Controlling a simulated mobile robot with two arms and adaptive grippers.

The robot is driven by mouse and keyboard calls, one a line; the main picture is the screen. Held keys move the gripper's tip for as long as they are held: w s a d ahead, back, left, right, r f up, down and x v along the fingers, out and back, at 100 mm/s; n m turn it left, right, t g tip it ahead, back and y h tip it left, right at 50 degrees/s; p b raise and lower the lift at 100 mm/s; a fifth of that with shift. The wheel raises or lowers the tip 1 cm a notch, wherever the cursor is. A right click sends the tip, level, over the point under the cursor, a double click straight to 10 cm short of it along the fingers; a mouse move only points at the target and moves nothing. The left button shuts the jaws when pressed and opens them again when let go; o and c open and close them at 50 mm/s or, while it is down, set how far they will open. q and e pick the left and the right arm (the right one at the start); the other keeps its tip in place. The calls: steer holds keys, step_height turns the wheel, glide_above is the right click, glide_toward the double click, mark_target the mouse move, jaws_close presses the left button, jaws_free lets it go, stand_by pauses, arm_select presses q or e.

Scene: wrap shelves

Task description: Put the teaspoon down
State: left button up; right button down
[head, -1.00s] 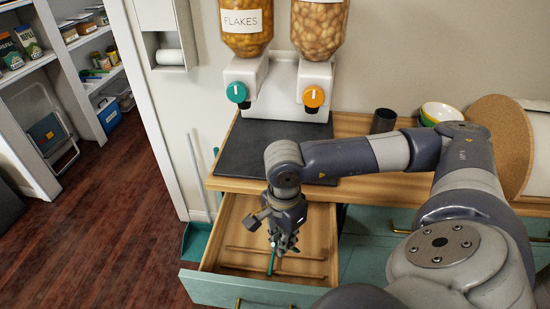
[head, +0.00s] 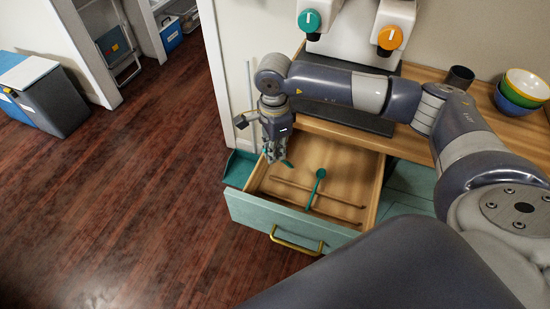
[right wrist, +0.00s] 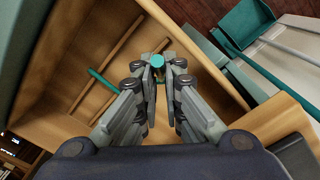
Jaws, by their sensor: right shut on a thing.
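My right gripper (head: 275,157) points down over the left part of the open drawer (head: 376,190). It is shut on a small teal thing, apparently the teaspoon (head: 288,163), whose end sticks out beside the fingers. In the right wrist view the fingertips (right wrist: 158,78) close around the teaspoon (right wrist: 157,61), seen nearly end-on; the rest of it is hidden. A second teal utensil (head: 318,186) with a round head lies on the drawer floor, right of the gripper. It also shows in the right wrist view (right wrist: 98,78). My left gripper is not in view.
Thin wooden dividers (head: 335,194) cross the drawer floor. A teal dustpan (head: 240,168) stands on the floor beside the drawer's left side. Above are the counter with a dispenser (head: 346,35), a dark cup (head: 459,78) and stacked bowls (head: 525,90).

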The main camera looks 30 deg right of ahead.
step_height(320, 180, down, 3)
steer(key=shift+f+b, duration=0.1)
steer(key=shift+b, duration=0.75)
steer(key=shift+f, duration=0.2)
steer(key=shift+f, duration=0.1)
steer(key=c, duration=2)
jaws_free()
